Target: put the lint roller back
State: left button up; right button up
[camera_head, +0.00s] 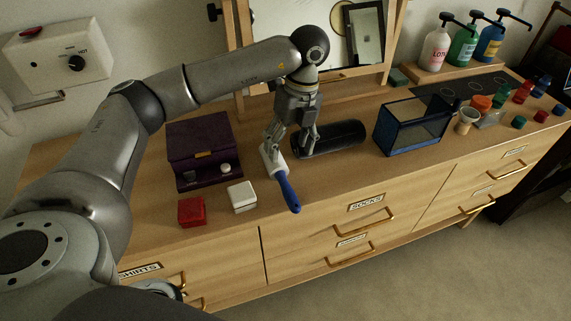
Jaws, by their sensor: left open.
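The lint roller (284,188) has a white head and a blue handle. It lies on the dresser top, with its handle pointing towards the front edge. My left gripper (289,147) points down over the white head, with its fingers apart. One finger is close to the head and the other is to its right, near a black cylinder (340,136). I cannot tell whether either finger touches the roller. My right gripper is not in view.
A purple box (190,172), red box (191,212) and white box (242,197) stand to the left. A blue-edged glass case (405,135) stands right of the cylinder. Pump bottles (463,48) and small jars are further right. A mirror stands behind.

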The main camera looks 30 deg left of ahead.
pick_arm(q)
jog(key=shift+w+d+r, duration=0.1)
jog(key=shift+w+r, duration=0.1)
jog(key=shift+r, duration=1.05)
dwell(0.3)
